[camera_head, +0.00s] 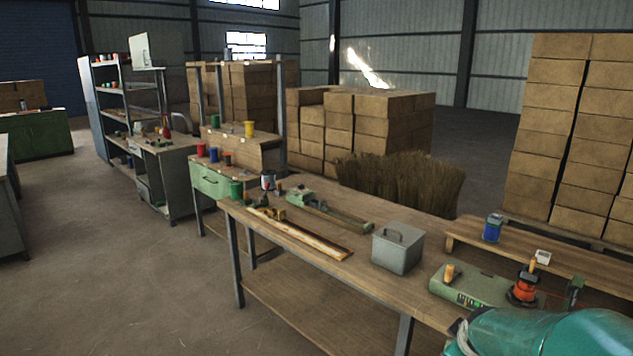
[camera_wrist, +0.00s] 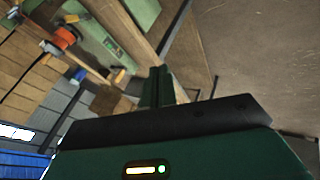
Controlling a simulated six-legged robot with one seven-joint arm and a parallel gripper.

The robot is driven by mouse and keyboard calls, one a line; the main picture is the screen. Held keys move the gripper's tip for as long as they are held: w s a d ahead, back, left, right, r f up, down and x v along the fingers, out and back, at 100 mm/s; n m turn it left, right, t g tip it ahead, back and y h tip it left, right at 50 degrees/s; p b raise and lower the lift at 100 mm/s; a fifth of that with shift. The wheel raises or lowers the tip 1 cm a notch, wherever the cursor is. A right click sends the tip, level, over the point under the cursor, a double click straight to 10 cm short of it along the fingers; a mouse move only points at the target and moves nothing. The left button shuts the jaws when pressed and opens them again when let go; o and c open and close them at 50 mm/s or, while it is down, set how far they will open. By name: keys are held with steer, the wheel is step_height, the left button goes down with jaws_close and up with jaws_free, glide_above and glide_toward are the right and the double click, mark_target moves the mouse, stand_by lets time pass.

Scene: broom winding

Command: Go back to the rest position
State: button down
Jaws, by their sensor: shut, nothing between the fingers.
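My gripper (camera_wrist: 160,78) shows in the wrist view with its two dark fingers closed together and nothing between them. It is clear of the objects there. In the head view my teal arm fills the lower right corner and the gripper itself is not visible. The wooden workbench (camera_head: 290,247) runs across the middle and right. A bundle of brown broom bristles (camera_head: 400,180) stands behind it.
On the workbench are a grey metal box (camera_head: 397,250), a green machine (camera_head: 470,285), an orange-red device (camera_head: 523,287) and a wooden bar (camera_head: 300,236). A blue can (camera_head: 492,228) stands on a raised plank. Stacked boxes (camera_head: 380,130) stand behind. Floor at left is open.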

steer(key=s+a+r+m+y, duration=0.1)
steer(key=s+a+r+m, duration=0.2)
steer(key=s+a+r, duration=0.2)
steer(key=s+a+r+m+g+y, duration=0.1)
steer(key=s+a+r, duration=0.4)
steer(key=s+a, duration=0.6)
steer(key=a+m+y, duration=0.1)
steer(key=a, duration=0.2)
steer(key=shift+s+a+m, duration=0.2)
steer(key=shift+s+m, duration=0.05)
steer(key=shift+m, duration=0.15)
